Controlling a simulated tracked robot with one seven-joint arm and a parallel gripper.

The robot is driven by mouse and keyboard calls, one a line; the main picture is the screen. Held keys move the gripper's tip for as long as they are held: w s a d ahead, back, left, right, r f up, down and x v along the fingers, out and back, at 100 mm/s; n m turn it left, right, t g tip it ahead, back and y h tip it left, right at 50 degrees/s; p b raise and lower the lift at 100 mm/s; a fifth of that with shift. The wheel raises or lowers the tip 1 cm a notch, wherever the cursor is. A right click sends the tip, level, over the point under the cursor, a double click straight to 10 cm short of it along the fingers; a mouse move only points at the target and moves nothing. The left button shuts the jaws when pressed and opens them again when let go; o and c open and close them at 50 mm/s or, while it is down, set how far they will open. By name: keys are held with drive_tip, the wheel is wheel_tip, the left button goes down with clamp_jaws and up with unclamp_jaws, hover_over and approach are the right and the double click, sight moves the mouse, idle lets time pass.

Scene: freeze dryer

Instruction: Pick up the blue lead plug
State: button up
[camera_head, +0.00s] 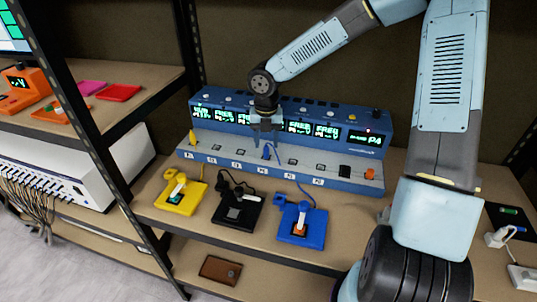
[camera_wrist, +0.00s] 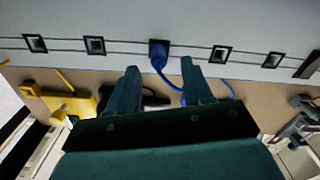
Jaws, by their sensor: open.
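The blue lead plug (camera_head: 267,152) sits in a socket on the sloped front ledge of the blue bench unit (camera_head: 330,178). In the wrist view the plug (camera_wrist: 159,54) is in a dark square socket, and its blue cable (camera_wrist: 228,86) curves to the right. In the head view the cable runs down towards a blue device (camera_head: 305,226). My gripper (camera_head: 266,136) is open and empty, just above the plug. In the wrist view the plug shows beyond and between the fingertips of my gripper (camera_wrist: 160,69), with no visible contact.
Empty sockets (camera_wrist: 94,45) line the ledge on both sides of the plug. A yellow plug (camera_head: 193,138) stands at the ledge's left end. A yellow device (camera_head: 181,199) and a black device (camera_head: 237,214) lie in front. A black shelf post (camera_head: 75,110) stands left.

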sight(266, 148)
drive_tip(key=shift+f, duration=1.9)
clamp_jaws()
